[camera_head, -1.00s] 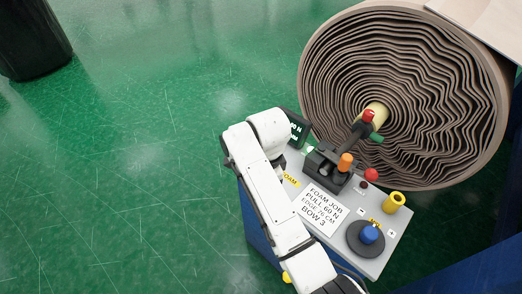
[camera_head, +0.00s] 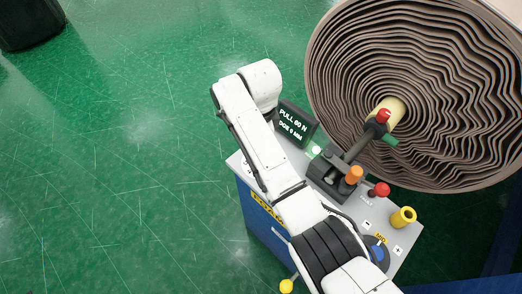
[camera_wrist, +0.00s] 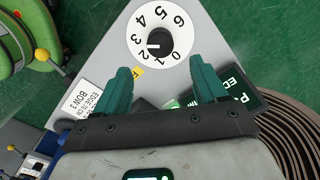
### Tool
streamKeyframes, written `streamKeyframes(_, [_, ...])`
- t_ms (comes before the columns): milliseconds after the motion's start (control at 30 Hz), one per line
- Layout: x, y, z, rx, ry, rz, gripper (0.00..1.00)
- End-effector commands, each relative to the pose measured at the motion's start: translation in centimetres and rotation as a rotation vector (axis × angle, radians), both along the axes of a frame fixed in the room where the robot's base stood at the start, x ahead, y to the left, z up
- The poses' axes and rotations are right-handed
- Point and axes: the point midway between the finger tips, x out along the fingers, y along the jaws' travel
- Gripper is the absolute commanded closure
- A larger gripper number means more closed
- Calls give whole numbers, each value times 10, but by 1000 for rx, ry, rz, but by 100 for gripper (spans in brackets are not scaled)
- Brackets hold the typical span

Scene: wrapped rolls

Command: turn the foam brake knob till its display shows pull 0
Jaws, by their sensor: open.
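In the wrist view a black knob (camera_wrist: 157,44) sits on a round white dial numbered 0 to 6; its white mark points left, roughly toward the low numbers. A yellow tag (camera_wrist: 137,72), partly covered, lies beside it. My gripper (camera_wrist: 162,68) is open, its two green fingers apart and empty, with the knob beyond and between the fingertips. In the head view my white arm hides the gripper and this knob. The display (camera_head: 292,121) reads PULL 60 N, with a second line ending in 0 MM. It shows partly in the wrist view (camera_wrist: 240,92).
On the grey panel stand an orange-topped lever (camera_head: 354,175), a red knob (camera_head: 380,189), a yellow ring (camera_head: 403,217) and a blue knob (camera_head: 378,253), partly hidden. A large wrapped roll (camera_head: 430,80) stands behind. A printed card (camera_wrist: 82,99) lies near the left finger.

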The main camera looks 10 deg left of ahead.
Motion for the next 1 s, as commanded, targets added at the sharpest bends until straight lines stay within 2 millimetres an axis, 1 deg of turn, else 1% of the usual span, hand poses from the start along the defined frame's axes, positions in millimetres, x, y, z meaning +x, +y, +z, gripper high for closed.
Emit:
streamKeyframes(100, [-1, -1, -22, -2, 3, -1, 29])
streamKeyframes(300, [0, -1, -58, -3, 2, 0, 29])
streamKeyframes(400, [0, -1, -72, -2, 3, 0, 29])
streamKeyframes(500, [0, -1, -82, -2, 2, 0, 29])
streamKeyframes(633, [0, -1, -88, 0, 0, 0, 29])
streamKeyframes(900, [0, 0, -89, 0, 0, 0, 29])
streamKeyframes(933, [0, 0, -89, 0, 0, 0, 29])
streamKeyframes(1000, [0, 0, -89, 0, 0, 0, 36])
